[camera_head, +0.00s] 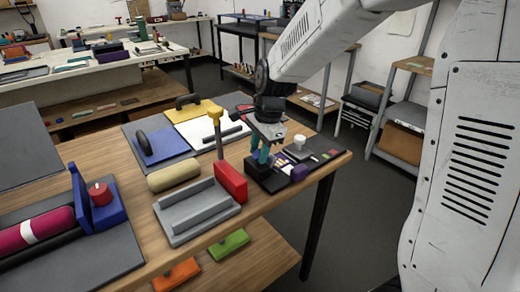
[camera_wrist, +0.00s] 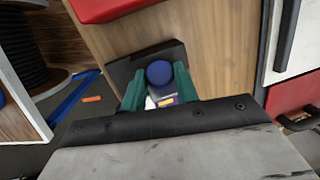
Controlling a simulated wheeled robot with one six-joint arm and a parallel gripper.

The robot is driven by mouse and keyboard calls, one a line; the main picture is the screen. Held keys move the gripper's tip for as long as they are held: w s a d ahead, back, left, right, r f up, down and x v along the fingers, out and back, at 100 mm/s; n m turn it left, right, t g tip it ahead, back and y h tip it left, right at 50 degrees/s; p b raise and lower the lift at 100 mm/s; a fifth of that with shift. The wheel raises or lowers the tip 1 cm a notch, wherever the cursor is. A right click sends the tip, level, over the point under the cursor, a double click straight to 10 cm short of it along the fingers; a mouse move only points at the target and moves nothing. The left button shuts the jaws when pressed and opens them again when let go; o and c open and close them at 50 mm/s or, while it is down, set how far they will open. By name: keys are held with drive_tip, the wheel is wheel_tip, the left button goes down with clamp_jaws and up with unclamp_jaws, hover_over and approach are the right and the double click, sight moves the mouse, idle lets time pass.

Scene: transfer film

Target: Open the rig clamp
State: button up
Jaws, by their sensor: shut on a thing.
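My gripper (camera_head: 262,154) reaches down at the table's right end, beside a low black block (camera_head: 262,178). In the wrist view its two teal fingers (camera_wrist: 159,84) stand on either side of a round blue knob (camera_wrist: 159,73) and appear shut on it. A small white, yellow and purple patch (camera_wrist: 165,101) shows between the fingers. Left of the gripper is a grey cradle (camera_head: 190,212) with an upright red block (camera_head: 231,180) at its right end. A yellow-topped upright lever (camera_head: 215,114) stands behind it. I cannot tell which part is the rig clamp.
A tan roll (camera_head: 174,176) lies behind the cradle. A blue bracket (camera_head: 112,211) with a red knob (camera_head: 100,193) and a magenta roll (camera_head: 38,228) are at the left. Handled blue (camera_head: 164,146) and yellow (camera_head: 192,110) plates lie farther back. A white cylinder (camera_head: 299,142) stands right of the gripper.

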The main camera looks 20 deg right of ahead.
drive_tip(key=o, duration=1)
drive_tip(key=shift+c, duration=0.2)
drive_tip(key=shift+r, duration=0.1)
drive_tip(key=r, duration=0.5)
drive_tip(key=d+r, duration=0.1)
drive_tip(key=r, duration=0.1)
drive_tip(key=shift+s+r, duration=0.25)
drive_tip(key=shift+s, duration=0.15)
drive_tip(key=shift+d, duration=0.15)
